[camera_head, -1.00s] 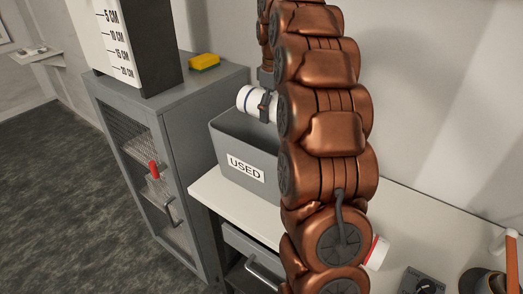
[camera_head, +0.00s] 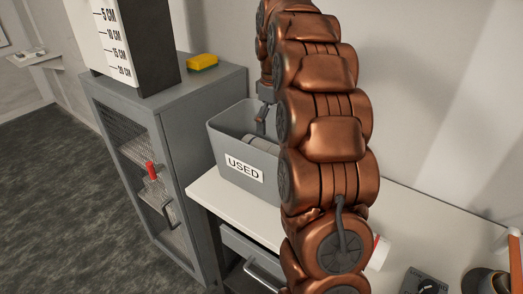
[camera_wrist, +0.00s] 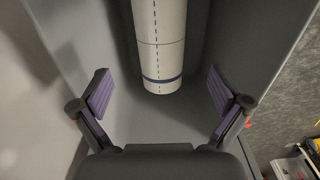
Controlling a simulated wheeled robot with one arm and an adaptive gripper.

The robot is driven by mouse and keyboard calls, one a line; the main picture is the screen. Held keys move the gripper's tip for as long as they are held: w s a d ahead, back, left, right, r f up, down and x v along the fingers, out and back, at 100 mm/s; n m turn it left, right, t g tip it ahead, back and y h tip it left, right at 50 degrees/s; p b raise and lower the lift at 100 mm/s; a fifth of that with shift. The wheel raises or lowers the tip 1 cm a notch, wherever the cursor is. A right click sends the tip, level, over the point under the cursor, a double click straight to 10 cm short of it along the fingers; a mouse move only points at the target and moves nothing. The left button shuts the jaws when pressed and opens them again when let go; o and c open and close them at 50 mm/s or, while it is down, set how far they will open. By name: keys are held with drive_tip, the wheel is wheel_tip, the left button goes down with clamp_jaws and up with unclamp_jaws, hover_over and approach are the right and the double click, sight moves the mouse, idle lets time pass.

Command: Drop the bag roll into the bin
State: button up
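The bag roll, white with a dark blue band and a dashed line, lies inside the grey bin in the wrist view (camera_wrist: 160,45). In the head view only part of the roll (camera_head: 263,144) shows over the rim of the bin (camera_head: 235,150), which is labelled "USED". My gripper (camera_wrist: 158,72) is open, its purple-padded fingers spread wide to either side of the roll and apart from it. In the head view my gripper (camera_head: 262,114) is over the bin, partly hidden behind my copper arm.
The bin stands on a white bench (camera_head: 225,203). A grey cabinet (camera_head: 190,125) to its left carries a black block with a scale (camera_head: 146,50) and a yellow sponge (camera_head: 202,62). A red-and-white item (camera_head: 379,252) is partly hidden behind my arm.

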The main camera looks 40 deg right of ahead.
wheel_tip(320, 180, up, 7)
drive_tip(key=shift+r, duration=0.2)
idle(0.7)
idle(0.5)
drive_tip(key=s+a+f+m, duration=0.1)
drive_tip(key=s+a+f, duration=0.1)
drive_tip(key=s+a, duration=0.5)
drive_tip(key=s+a+f, duration=0.3)
drive_tip(key=s+a, duration=0.2)
drive_tip(key=a, duration=0.4)
drive_tip(key=s+a+f+m+g, duration=0.1)
drive_tip(key=s+a+f, duration=0.3)
drive_tip(key=s, duration=0.6)
drive_tip(key=s+a+f+m, duration=0.1)
drive_tip(key=s+a+f, duration=0.4)
drive_tip(key=s, duration=0.5)
wheel_tip(320, 180, down, 2)
drive_tip(key=shift+s+f+m+g, duration=0.2)
drive_tip(key=shift+m+g, duration=0.2)
